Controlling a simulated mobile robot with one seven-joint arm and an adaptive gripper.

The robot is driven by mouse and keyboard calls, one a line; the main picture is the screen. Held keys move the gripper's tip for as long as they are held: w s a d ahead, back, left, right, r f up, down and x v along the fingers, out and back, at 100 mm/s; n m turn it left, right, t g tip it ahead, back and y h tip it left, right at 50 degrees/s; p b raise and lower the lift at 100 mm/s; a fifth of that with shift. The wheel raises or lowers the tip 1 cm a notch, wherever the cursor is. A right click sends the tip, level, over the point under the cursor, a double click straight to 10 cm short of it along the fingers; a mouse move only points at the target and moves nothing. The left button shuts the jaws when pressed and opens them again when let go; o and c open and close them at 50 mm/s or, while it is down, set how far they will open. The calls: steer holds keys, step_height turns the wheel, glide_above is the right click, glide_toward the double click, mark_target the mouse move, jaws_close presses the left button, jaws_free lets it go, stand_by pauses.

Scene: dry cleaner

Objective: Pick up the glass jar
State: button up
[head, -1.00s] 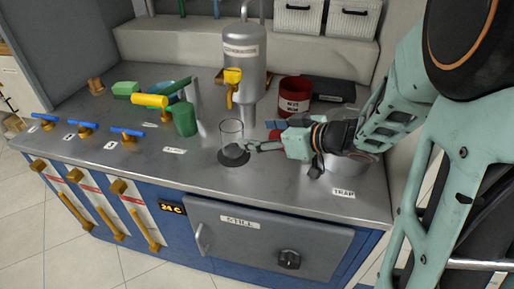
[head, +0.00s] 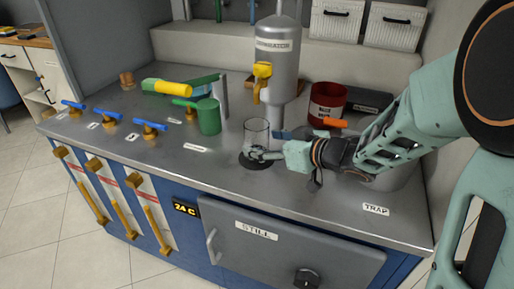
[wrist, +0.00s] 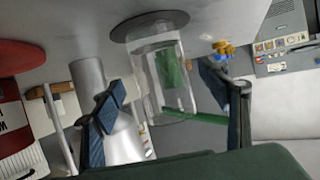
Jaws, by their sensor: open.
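The clear glass jar (head: 256,131) stands upright on a dark round disc (head: 247,164) on the grey metal counter. In the wrist view, which is turned over, the jar (wrist: 160,72) shows between the two blue-padded fingers of my open gripper (wrist: 168,98). I cannot tell whether either finger touches the glass.
A green jug (head: 208,117) stands left of the jar. The steel separator tank (head: 277,62) with a yellow tap (head: 262,78) rises behind. A red tin (head: 327,103) is behind my arm. Blue-handled valves (head: 149,126) line the left front; the counter's front middle is clear.

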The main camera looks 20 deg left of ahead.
steer(key=b+x, duration=0.1)
steer(key=x, duration=0.3)
steer(key=shift+s, duration=0.1)
steer(key=c, duration=1.5)
